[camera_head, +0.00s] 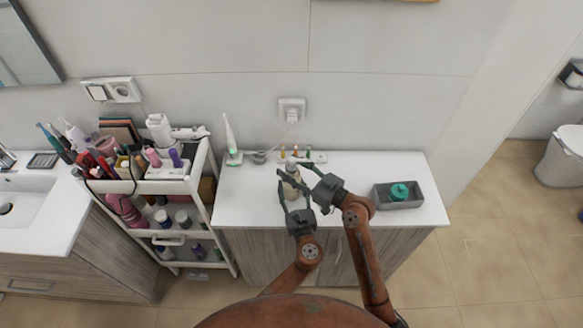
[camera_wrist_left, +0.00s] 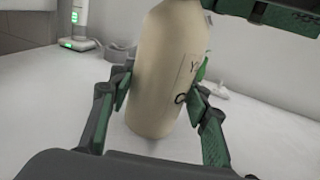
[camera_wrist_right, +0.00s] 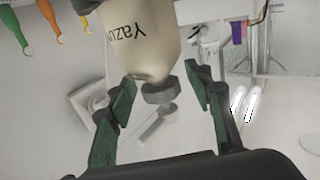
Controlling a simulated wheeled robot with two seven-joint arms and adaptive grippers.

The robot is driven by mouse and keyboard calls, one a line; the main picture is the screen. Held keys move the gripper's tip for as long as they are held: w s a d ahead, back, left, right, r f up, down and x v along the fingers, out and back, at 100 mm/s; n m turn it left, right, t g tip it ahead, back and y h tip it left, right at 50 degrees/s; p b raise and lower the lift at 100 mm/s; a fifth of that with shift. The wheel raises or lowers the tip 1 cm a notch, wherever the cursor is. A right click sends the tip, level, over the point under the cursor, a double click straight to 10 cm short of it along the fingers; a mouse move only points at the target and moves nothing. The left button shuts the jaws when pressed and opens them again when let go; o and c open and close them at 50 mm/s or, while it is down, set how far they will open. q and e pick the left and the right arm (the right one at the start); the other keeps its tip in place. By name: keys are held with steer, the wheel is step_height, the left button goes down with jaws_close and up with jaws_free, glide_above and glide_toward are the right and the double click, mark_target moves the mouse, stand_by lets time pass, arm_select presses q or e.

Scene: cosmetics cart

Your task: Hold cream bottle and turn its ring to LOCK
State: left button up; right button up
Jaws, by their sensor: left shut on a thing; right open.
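The cream bottle (camera_head: 291,188) stands upright on the white counter, partly hidden by my grippers. It fills the middle of the left wrist view (camera_wrist_left: 163,65), with lettering on its side. My left gripper (camera_head: 291,203) is shut on the bottle's body, a finger on each side (camera_wrist_left: 158,92). My right gripper (camera_head: 308,176) is open near the bottle's top. In the right wrist view the bottle (camera_wrist_right: 145,45) appears upside down, and its dark grey ring (camera_wrist_right: 163,90) lies between the open fingers (camera_wrist_right: 160,88) with gaps. Any mark on the ring is too small to read.
A grey tray (camera_head: 412,202) with a teal jar (camera_head: 399,191) stands to the right. Small coloured tools (camera_head: 296,153) stand behind the bottle; a white toothbrush on a base (camera_head: 231,143) stands back left. A loaded cart (camera_head: 202,183) is left. The counter's front is clear.

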steer(key=shift+c, duration=0.2)
steer(key=c, duration=1.1)
steer(key=shift+c, duration=0.2)
